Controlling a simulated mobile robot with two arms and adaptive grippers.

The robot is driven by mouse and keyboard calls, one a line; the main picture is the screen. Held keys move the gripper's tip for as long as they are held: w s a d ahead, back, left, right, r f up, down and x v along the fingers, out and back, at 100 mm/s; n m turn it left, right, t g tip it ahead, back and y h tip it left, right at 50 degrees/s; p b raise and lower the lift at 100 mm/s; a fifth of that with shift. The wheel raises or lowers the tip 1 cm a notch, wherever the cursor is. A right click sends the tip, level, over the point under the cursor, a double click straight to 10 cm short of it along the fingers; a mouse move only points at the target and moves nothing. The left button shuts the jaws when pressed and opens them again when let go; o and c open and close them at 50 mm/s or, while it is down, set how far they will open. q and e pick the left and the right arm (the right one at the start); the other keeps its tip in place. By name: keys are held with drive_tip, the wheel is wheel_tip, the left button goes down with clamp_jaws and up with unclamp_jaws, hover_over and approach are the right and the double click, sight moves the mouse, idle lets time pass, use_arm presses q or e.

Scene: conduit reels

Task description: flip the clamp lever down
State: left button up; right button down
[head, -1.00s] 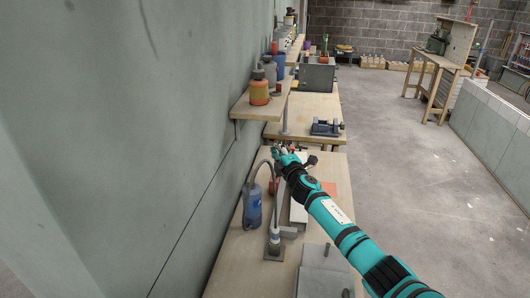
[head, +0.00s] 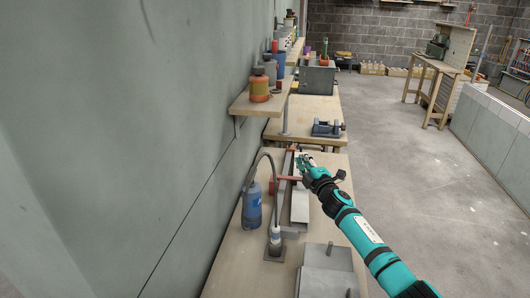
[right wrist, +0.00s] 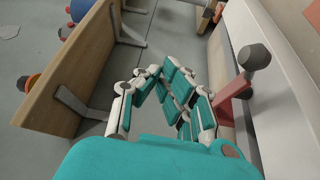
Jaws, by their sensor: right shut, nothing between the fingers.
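A red lever arm (head: 287,178) shows in the head view on the near workbench, over a long pale metal piece, just below my right gripper (head: 303,164). In the right wrist view, a red arm (right wrist: 236,90) with a dark grey knob (right wrist: 257,56) is just right of the fingers; it looks like the clamp lever. My right gripper also shows in the wrist view (right wrist: 176,88), its teal fingers shut with nothing between them. I cannot tell whether the fingers touch the lever. The clamp's base is partly hidden by the gripper. My left gripper is out of view.
A blue bottle (head: 252,206) and a curved grey hose on a stand (head: 275,240) are on the bench's left. A grey box (head: 325,270) is in front. A shelf with bottles (head: 262,105) juts from the left wall. Open floor lies right.

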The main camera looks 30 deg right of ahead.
drive_tip(key=shift+s+d+f, duration=0.2)
drive_tip(key=shift+d+f, duration=0.05)
drive_tip(key=shift+f, duration=0.15)
idle(0.3)
drive_tip(key=s+a, duration=0.1)
drive_tip(key=s, duration=1.1)
drive_tip(key=shift+a+f, duration=0.35)
drive_tip(key=shift+f, duration=0.05)
